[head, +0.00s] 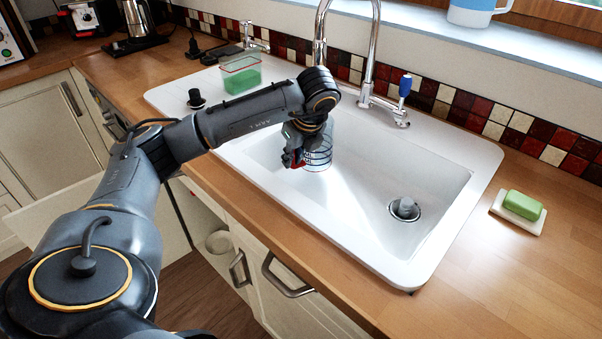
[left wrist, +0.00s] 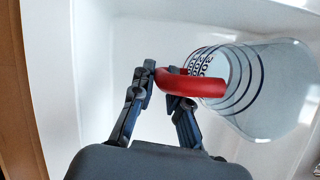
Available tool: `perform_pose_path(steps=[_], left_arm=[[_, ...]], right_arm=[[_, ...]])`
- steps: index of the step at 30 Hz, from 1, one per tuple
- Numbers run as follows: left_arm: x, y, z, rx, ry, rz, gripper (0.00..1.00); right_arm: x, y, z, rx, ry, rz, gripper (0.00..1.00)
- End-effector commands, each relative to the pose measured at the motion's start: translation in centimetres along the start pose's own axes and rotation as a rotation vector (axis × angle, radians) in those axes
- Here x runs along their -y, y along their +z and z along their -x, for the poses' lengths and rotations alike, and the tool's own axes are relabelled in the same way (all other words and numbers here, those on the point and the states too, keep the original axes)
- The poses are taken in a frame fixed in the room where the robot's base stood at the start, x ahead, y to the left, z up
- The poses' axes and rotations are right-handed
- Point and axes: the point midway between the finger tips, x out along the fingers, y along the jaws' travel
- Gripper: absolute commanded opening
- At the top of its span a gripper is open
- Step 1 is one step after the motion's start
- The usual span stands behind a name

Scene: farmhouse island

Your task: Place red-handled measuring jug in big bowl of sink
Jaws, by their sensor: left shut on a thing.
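The red-handled measuring jug (head: 320,150) is clear with dark markings. It is inside the outline of the sink's big bowl (head: 440,190) in the head view, at the bowl's left part. My left gripper (head: 292,158) is shut on its red handle. In the left wrist view the jug (left wrist: 262,85) lies to the right of the fingers, and my left gripper (left wrist: 165,88) grips the red handle, with white sink walls around. I cannot tell whether the jug touches the bowl's floor. My right gripper is not in view.
A drain (head: 404,209) with a grey plug sits in the bowl's right part. The tall tap (head: 372,60) stands behind the bowl. A green-filled container (head: 240,75) stands at the back left. A green soap bar (head: 522,205) lies on the counter at right.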

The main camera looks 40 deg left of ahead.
Motion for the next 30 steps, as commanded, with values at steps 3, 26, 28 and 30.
perform_pose_path(steps=[3, 26, 28, 30], left_arm=[[0.0, -0.3, -0.7, 0.000, 0.001, 0.000, 0.00], [0.0, -1.6, -3.7, -0.001, -0.001, -0.002, 0.38], [0.0, -1.6, -3.7, -0.001, -0.001, -0.002, 0.38], [0.0, -1.6, -3.5, -0.001, -0.002, -0.002, 0.38]], right_arm=[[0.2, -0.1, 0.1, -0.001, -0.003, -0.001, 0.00], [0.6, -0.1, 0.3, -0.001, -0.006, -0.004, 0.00], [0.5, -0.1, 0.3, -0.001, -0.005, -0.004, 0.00], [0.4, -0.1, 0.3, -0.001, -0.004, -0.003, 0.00]])
